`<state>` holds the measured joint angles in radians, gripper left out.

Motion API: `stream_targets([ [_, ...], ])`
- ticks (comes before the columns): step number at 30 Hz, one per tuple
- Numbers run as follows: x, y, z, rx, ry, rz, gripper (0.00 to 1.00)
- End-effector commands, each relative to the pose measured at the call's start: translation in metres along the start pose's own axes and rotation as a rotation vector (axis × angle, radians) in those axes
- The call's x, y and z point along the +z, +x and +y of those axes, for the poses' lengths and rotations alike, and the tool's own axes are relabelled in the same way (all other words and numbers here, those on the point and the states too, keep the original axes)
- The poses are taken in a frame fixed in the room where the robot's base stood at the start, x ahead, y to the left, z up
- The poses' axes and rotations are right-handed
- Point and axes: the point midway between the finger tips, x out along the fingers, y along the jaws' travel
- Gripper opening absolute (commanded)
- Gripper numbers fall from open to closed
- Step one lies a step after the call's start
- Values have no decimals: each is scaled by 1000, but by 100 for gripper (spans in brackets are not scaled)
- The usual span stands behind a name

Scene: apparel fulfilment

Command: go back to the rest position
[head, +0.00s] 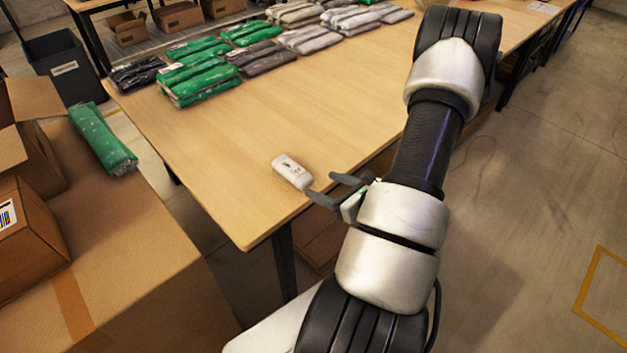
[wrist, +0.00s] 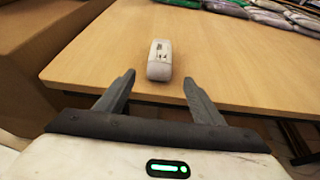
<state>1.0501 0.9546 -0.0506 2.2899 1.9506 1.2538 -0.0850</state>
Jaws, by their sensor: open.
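My gripper (head: 327,190) is at the near edge of the wooden table, at the lower middle of the head view. Its two fingers are apart with nothing between them; they also show in the wrist view (wrist: 158,88). A small white handheld device (head: 292,172) lies on the table just beyond the fingertips. In the wrist view the device (wrist: 159,60) lies ahead of the gap between the fingers, apart from both.
The wooden table (head: 300,100) bears green (head: 200,85), grey and black packed garments at its far side. A cardboard surface at left holds open boxes (head: 30,235) and a green package (head: 103,138). A dark bin (head: 62,68) stands behind. Floor at right is clear.

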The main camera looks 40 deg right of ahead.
Motion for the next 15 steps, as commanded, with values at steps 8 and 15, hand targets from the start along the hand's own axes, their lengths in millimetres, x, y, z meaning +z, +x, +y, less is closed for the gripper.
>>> stream_targets([
  [8,0,-19,0,0,0,-1,62],
  [15,0,-19,0,0,0,-1,62],
])
